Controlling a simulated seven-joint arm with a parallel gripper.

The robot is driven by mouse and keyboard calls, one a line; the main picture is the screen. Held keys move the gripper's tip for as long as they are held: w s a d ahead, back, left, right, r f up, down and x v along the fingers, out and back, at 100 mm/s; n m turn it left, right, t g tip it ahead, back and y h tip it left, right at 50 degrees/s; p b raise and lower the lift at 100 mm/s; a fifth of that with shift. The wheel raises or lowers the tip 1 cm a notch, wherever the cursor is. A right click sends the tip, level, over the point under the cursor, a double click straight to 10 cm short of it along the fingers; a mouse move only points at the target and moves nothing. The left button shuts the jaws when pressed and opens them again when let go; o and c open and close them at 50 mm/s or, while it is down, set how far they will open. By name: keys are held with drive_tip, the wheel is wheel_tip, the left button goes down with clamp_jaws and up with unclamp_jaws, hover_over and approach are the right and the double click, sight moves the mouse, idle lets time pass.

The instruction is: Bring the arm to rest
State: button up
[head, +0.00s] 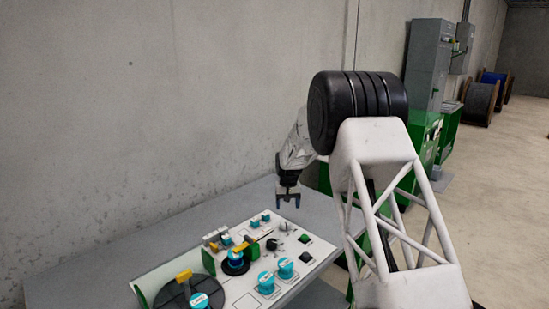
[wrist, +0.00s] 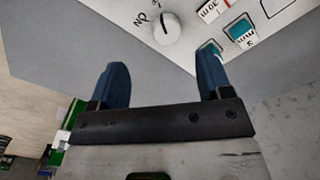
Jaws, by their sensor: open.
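My gripper (head: 288,201) hangs over the back part of the table, pointing down, above the far edge of the white control panel (head: 240,290). In the wrist view my gripper (wrist: 160,85) shows two blue fingers set wide apart with nothing between them. Past the fingers lie the grey table top (wrist: 135,65) and a corner of the panel with a white knob (wrist: 166,28). The gripper appears apart from the panel and table. My arm is bent, with its white lattice link and black joint at the right of the head view.
The panel carries teal parts (head: 266,282), a dark round disc (head: 181,300), green blocks and yellow handles. The grey table (head: 100,258) is bare left of the panel. A concrete wall (head: 120,110) stands behind. Green and grey cabinets (head: 427,70) and cable drums (head: 479,102) stand far right.

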drive_tip(key=s+d+r, duration=0.3)
drive_tip(key=s+r, duration=0.5)
drive_tip(key=s, duration=0.2)
drive_tip(key=s+d+r+t, duration=0.1)
drive_tip(key=s+d+r, duration=0.2)
drive_tip(key=s+r, duration=0.6)
drive_tip(key=s+d+r, duration=0.2)
drive_tip(key=s+r, duration=0.4)
drive_tip(key=s, duration=0.6)
drive_tip(key=s+d+f, duration=0.1)
drive_tip(key=s+d, duration=0.1)
drive_tip(key=s, duration=1.6)
drive_tip(key=s+d+f+m+t, duration=0.1)
drive_tip(key=s+d, duration=0.1)
drive_tip(key=s, duration=1.5)
drive_tip(key=shift+s+d, duration=0.15)
drive_tip(key=shift+s, duration=0.25)
